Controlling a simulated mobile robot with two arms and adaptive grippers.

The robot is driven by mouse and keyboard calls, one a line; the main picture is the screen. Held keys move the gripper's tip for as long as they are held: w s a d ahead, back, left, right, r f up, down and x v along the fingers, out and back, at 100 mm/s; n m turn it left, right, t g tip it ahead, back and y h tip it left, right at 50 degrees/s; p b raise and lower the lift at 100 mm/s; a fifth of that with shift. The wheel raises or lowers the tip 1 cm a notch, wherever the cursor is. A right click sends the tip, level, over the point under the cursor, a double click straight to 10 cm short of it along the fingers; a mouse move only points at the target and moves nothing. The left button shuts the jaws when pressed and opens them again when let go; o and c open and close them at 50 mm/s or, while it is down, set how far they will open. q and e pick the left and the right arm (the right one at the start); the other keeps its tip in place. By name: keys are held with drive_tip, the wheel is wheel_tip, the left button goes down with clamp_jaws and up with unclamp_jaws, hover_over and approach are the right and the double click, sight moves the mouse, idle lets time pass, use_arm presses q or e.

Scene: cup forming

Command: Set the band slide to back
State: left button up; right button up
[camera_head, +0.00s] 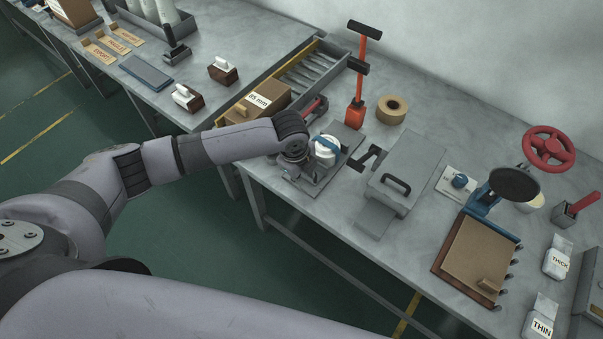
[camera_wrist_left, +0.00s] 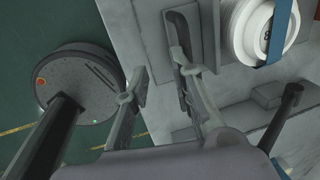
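The forming device (camera_head: 345,137) stands near the table's left end. It carries a white round part (camera_head: 326,150) with a blue band (camera_head: 331,143) across it. The white part (camera_wrist_left: 250,30) and blue band (camera_wrist_left: 279,30) also show in the left wrist view. Beside them there is a dark, long bar (camera_wrist_left: 181,24) on a grey mount, possibly the band slide; I cannot tell its setting. My left gripper (camera_wrist_left: 160,85) is open, its right finger close to or over the bar's near end; contact is unclear. In the head view, my wrist mostly hides this gripper (camera_head: 297,168). My right gripper is not in view.
An orange-red upright lever (camera_head: 358,85) and a tape roll (camera_head: 392,109) stand behind the device. A grey box with a black handle (camera_head: 405,172) sits to its right. A cardboard box (camera_head: 258,101) and slotted tray (camera_head: 305,75) lie to the left.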

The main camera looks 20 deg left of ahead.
use_arm(q)
drive_tip(key=shift+o, duration=0.4)
drive_tip(key=shift+r, duration=0.25)
wheel_tip(320, 180, up, 12)
drive_tip(key=s, duration=0.2)
drive_tip(key=shift+s+a+f, duration=0.25)
drive_tip(key=shift+a, duration=0.2)
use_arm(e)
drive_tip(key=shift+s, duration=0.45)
use_arm(q)
drive_tip(key=shift+w+f, duration=0.1)
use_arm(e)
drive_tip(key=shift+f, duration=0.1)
